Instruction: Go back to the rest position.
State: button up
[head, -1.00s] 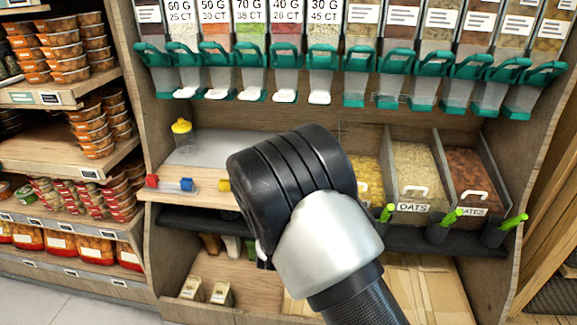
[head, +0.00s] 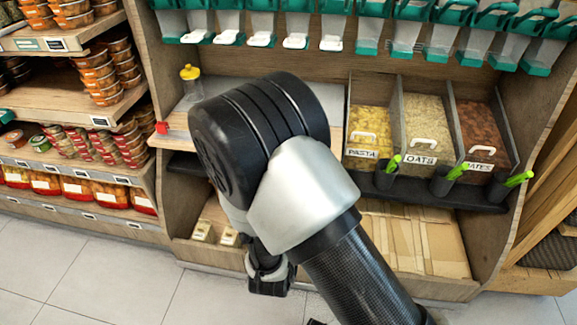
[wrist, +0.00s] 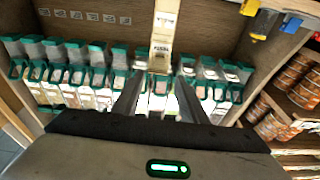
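My gripper (head: 268,278) hangs below my bent arm in the head view, in front of the lower shelf, mostly hidden by the arm. In the wrist view my gripper (wrist: 158,100) shows two dark fingers with a gap between them.
A dispenser rack (head: 300,30) spans the top. Bins of pasta (head: 368,132), oats (head: 430,125) and dates (head: 478,130) stand at the right. A yellow-lidded container (head: 190,82) is on the shelf. Stacked jars (head: 95,75) fill the left shelves. Floor (head: 100,270) is clear at lower left.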

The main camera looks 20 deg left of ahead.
jog(key=shift+s+d+f, duration=0.15)
jog(key=shift+s+d, duration=0.1)
jog(key=shift+s, duration=0.4)
